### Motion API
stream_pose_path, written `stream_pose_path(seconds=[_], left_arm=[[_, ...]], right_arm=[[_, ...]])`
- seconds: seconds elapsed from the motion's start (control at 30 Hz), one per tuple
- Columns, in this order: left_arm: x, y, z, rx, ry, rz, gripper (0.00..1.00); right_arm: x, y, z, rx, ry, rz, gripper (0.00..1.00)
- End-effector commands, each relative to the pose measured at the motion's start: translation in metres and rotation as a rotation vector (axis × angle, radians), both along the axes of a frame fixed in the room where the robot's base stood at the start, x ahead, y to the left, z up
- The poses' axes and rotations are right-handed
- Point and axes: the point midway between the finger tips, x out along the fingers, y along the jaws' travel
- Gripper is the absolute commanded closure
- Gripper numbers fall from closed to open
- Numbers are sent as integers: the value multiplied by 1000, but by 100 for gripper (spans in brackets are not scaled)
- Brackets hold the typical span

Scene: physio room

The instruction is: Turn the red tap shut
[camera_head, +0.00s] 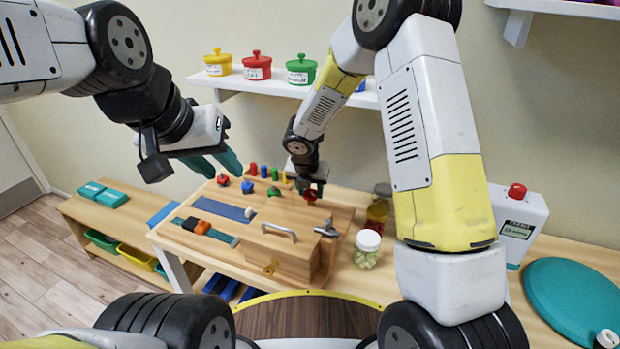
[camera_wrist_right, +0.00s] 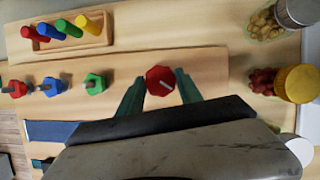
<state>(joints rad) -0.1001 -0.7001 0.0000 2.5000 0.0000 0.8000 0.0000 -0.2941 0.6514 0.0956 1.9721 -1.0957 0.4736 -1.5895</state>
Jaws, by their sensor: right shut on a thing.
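The red tap (camera_wrist_right: 158,76) is an eight-sided red knob with a pale line on its face, on the wooden board (camera_wrist_right: 205,62). My right gripper (camera_wrist_right: 160,84) is shut on it, a teal finger on each side. In the head view the red tap (camera_head: 310,196) shows below my right gripper (camera_head: 306,188), at the right of a row of coloured knobs. My left gripper (camera_head: 222,168) hangs in the air at the left, its two teal fingers apart and empty.
Red, blue and green knobs (camera_head: 247,187) stand left of the tap, with coloured pegs (camera_head: 264,171) behind. A metal handle (camera_head: 279,230) and a latch (camera_head: 327,229) are in front. Jars (camera_head: 367,248) stand to the right. A shelf (camera_head: 285,88) with lidded pots is above.

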Motion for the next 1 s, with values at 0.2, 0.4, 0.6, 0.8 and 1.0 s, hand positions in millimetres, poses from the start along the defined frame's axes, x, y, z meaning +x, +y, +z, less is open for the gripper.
stream_pose_path(seconds=[0.2,0.4,0.6,0.8,1.0], left_arm=[[0,0,0,0,0,0,65],[0,0,0,0,0,0,65],[0,0,0,0,0,0,65],[0,0,0,0,0,0,65],[0,0,0,0,0,0,65]], right_arm=[[0,1,0,0,0,-69,98],[1,2,0,0,-2,-208,98],[2,3,0,0,-2,-394,98],[2,4,0,0,-1,-580,98],[3,4,0,1,-1,-741,98]])
